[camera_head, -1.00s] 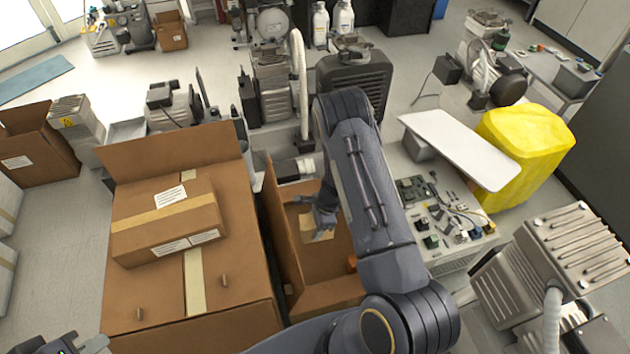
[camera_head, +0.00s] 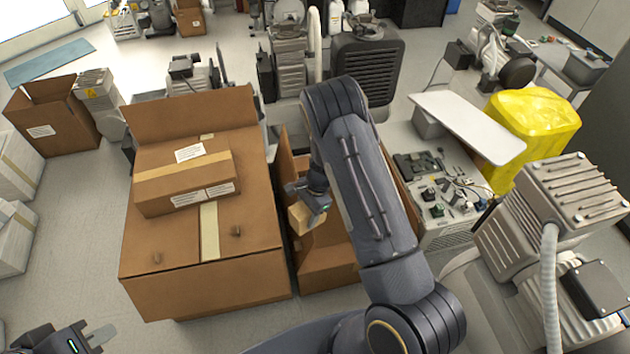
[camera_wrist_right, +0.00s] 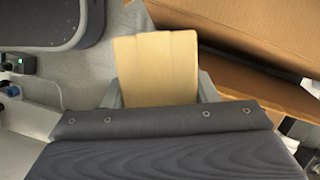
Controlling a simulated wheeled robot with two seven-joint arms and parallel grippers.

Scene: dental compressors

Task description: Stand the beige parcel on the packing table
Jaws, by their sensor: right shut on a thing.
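The beige parcel (camera_head: 301,219) is a small block. My right gripper (camera_head: 313,208) is shut on it, over the left side of an open cardboard box (camera_head: 325,268). In the right wrist view the parcel (camera_wrist_right: 157,68) sits between the two grey fingers (camera_wrist_right: 158,92), its far end sticking out past them. My left gripper (camera_head: 92,341) is at the bottom left edge, away from the parcel and partly cut off, so its opening is unclear. A white flat top (camera_head: 468,127) stands at the back right; I cannot tell whether it is the packing table.
A large carton (camera_head: 205,275) with a taped carton (camera_head: 185,178) on it stands left of the open box. Circuit parts (camera_head: 437,185) and a ribbed grey machine (camera_head: 575,190) are at right.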

